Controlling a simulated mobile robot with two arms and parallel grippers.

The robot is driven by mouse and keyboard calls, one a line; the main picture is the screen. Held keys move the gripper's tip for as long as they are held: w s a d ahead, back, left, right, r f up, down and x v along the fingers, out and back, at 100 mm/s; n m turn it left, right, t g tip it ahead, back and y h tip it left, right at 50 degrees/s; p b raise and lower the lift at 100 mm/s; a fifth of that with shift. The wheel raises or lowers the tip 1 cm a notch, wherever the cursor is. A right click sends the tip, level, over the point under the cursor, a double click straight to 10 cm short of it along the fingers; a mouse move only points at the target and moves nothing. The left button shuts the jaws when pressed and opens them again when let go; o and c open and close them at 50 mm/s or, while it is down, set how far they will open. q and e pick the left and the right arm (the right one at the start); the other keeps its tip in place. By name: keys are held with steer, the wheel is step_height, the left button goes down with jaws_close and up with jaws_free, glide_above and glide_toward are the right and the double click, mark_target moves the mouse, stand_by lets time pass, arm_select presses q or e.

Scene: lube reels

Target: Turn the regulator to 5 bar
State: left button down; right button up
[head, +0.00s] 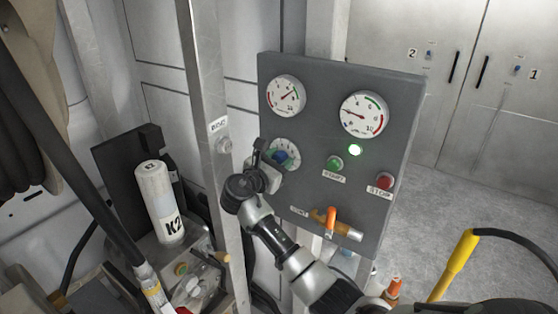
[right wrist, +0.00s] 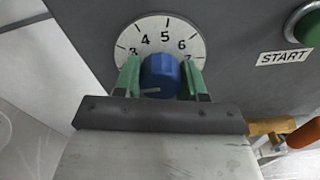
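The regulator is a blue knob (right wrist: 160,76) on a round white dial (right wrist: 160,32), and the numbers 3 to 7 show, with 5 straight above the knob. In the head view the knob (head: 280,157) sits low on the left of the grey panel (head: 310,186), partly behind my right gripper. My right gripper (right wrist: 161,80) has its green fingers on both sides of the knob, apparently touching it. My left gripper is out of view.
A metal post (head: 208,90) stands left of my right gripper.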

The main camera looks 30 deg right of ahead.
steer(key=shift+c, duration=0.5)
